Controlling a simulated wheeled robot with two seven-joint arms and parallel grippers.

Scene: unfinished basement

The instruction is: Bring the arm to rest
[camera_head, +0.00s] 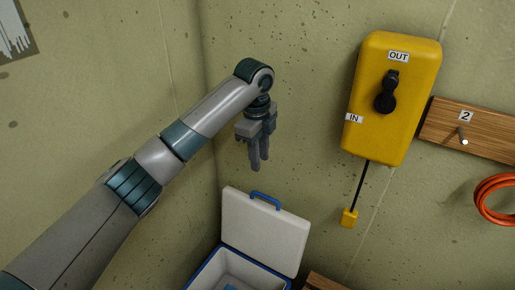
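My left arm comes in from the lower left and reaches up toward the middle of the picture. My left gripper (257,164) hangs from its end with the fingers pointing down. The fingers look close together, with no object seen between them; how far apart they are is hard to tell. The gripper is above the open cooler's raised lid and left of the yellow box on the wall, apart from both. My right arm and gripper are not in view.
A white cooler (208,267) with blue trim stands below, its lid (264,233) raised. A yellow box (391,135) marked OUT and IN hangs on the wall, with a black knob and a dangling yellow piece (349,217). A wooden rail (487,137) and orange coil (481,200) are at right.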

